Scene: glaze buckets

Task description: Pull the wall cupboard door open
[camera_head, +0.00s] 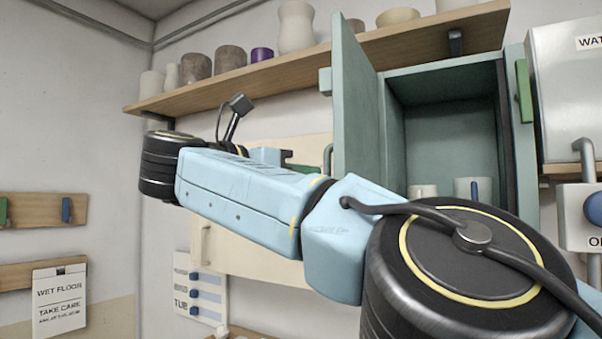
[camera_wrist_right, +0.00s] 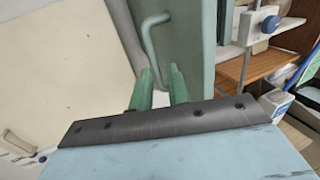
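The wall cupboard (camera_head: 455,130) is teal, and its door (camera_head: 357,95) stands swung wide open, sticking out on the left. A pale bar handle (camera_head: 328,158) on the door's outer face is partly hidden by my right arm; the wrist view shows the handle (camera_wrist_right: 150,42) more fully. My right gripper (camera_wrist_right: 160,80) has two green fingers set apart, with the handle's lower end at or just beyond the gap between their tips. Contact cannot be told. In the head view this gripper (camera_head: 290,160) is mostly hidden behind my forearm. My left gripper is out of view.
Inside the cupboard stand pale cups (camera_head: 466,188). A wooden shelf (camera_head: 300,68) with several pots runs above, meeting the cupboard. A metal water unit (camera_head: 570,85) is close on the right. A cream board (camera_head: 235,250) is on the wall behind my arm.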

